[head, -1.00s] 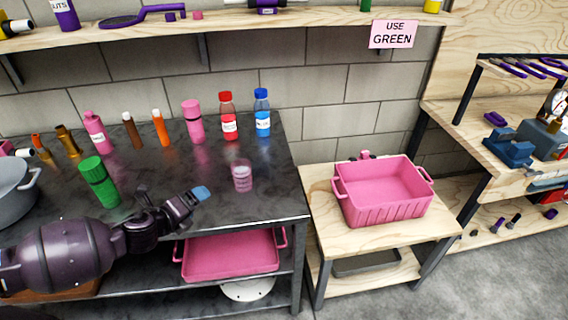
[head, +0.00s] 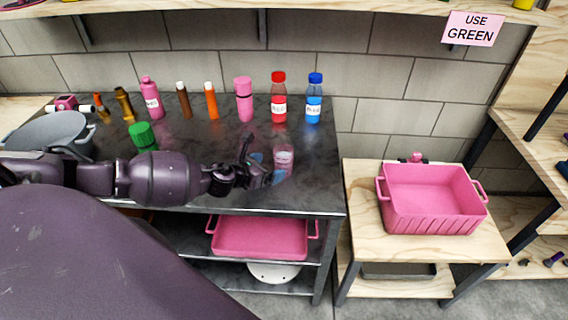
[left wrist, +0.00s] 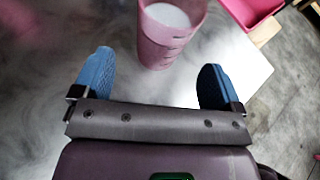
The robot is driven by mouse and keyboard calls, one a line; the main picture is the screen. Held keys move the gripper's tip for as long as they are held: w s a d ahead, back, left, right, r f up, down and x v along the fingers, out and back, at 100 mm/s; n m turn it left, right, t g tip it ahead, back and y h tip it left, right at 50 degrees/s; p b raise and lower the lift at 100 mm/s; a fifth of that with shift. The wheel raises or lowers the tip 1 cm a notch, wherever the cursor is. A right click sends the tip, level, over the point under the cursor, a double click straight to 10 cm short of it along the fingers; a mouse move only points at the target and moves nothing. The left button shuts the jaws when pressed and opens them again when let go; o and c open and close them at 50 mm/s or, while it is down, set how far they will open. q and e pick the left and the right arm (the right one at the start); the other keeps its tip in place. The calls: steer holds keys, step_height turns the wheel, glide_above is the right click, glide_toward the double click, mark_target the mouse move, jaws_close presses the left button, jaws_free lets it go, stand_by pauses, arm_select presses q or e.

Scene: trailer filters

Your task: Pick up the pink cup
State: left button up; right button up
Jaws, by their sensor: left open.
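The pink cup (head: 284,157) is translucent and stands upright on the dark table (head: 322,180), near its right end. In the left wrist view the cup (left wrist: 168,38) shows just beyond the fingertips, in line with the gap between them, with its open top towards the camera. My left gripper (head: 268,172) is open beside the cup, and its fingers partly overlap the cup's lower part in the head view. Its two blue fingertips also show apart and empty in the left wrist view (left wrist: 153,82). My right gripper is not in view.
Behind the cup stand a pink bottle (head: 244,100), a red-capped bottle (head: 278,98) and a blue-capped bottle (head: 314,99). A pink bin (head: 437,215) sits on the wooden stand at right.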

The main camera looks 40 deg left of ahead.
mark_target(277, 164)
arm_select(q)
steer(key=shift+b+x, duration=0.3)
steer(key=shift+x, duration=2.7)
steer(key=shift+d+r, duration=0.1)
steer(key=shift+d, duration=0.05)
steer(key=shift+c, duration=0.4)
steer(key=c, duration=1)
steer(key=shift+r, duration=0.1)
